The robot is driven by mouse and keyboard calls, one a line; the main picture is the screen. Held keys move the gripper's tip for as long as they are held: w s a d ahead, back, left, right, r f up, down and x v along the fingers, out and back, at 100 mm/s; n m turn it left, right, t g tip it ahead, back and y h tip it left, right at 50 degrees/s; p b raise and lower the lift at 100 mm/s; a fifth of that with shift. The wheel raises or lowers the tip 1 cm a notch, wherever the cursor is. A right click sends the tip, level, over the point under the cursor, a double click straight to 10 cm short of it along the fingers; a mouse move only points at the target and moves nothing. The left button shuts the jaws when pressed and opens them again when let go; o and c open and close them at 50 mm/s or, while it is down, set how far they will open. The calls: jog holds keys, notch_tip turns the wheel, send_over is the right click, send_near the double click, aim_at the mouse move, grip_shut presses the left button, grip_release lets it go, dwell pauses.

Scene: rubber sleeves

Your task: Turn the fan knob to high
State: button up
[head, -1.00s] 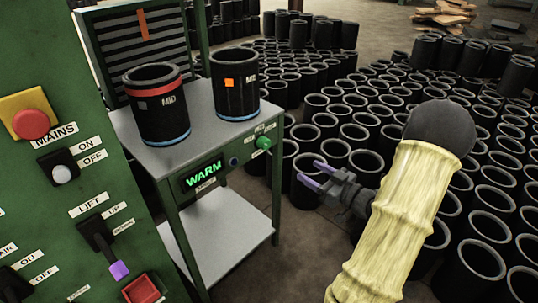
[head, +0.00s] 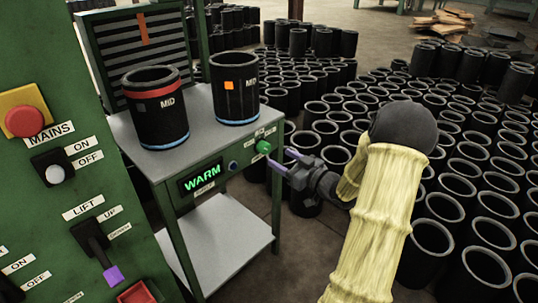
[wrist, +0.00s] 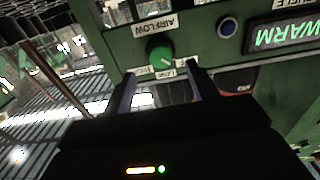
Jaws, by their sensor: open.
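The green fan knob (head: 263,147) sits on the front face of the grey-topped table unit, right of the lit WARM display (head: 202,178). In the wrist view the green knob (wrist: 159,56) shows upside down under an AIRFLOW label, with small labels around it that I cannot fully read. A pale pointer mark is on its lower edge. My gripper (head: 290,159) is open and empty, its purple fingers pointing at the knob from the right, apart from it. In the wrist view my gripper (wrist: 160,90) has one finger on each side below the knob.
A blue button (head: 233,165) sits between display and knob. Two black sleeves, one red-banded (head: 156,108) and one orange-marked (head: 235,88), stand on the table. A green control panel (head: 50,200) is at left. Many black sleeves crowd the floor at right.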

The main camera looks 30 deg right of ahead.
aim_at(267, 150)
jog(key=b+x, duration=0.1)
jog(key=x, duration=0.5)
jog(key=shift+w+a, duration=0.1)
jog(key=shift+w, duration=0.15)
jog(key=shift+c, duration=0.5)
jog(key=c, duration=0.9)
